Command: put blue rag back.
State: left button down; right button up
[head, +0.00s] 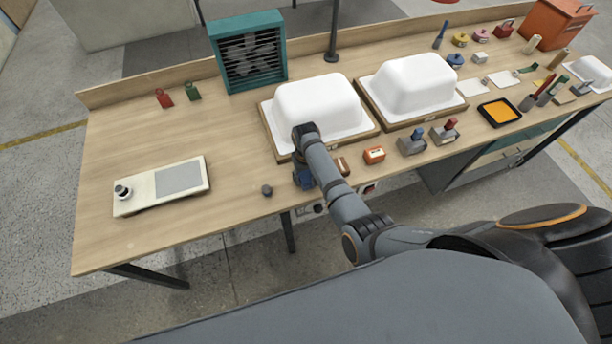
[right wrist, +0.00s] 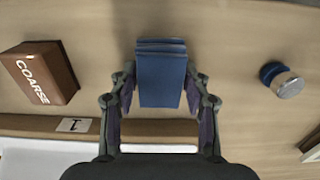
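The blue rag (right wrist: 161,78) is a folded blue bundle in the middle of the right wrist view. In the head view a blue patch of it (head: 302,179) shows at the table's front edge, partly hidden by my arm. My right gripper (right wrist: 161,80) has one finger on each side of the rag, very close to its sides. I cannot tell whether the fingers press on it. In the head view the right fingers are mostly hidden behind my own arm. My left gripper is not in view.
A brown block marked COARSE (right wrist: 39,74) and a small blue jar with a metal top (right wrist: 282,80) flank the rag. A white tub shell (head: 318,103) on a wooden base stands behind.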

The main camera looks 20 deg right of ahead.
aim_at(306, 175)
jog(key=shift+o, duration=1.4)
jog(key=shift+r, duration=0.15)
notch_tip(306, 175, up, 10)
jog(key=p, duration=0.9)
jog(key=shift+f, duration=0.2)
jog(key=shift+r, duration=0.35)
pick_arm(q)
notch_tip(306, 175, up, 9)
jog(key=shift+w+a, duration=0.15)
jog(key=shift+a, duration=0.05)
pick_arm(e)
jog(key=shift+r, duration=0.95)
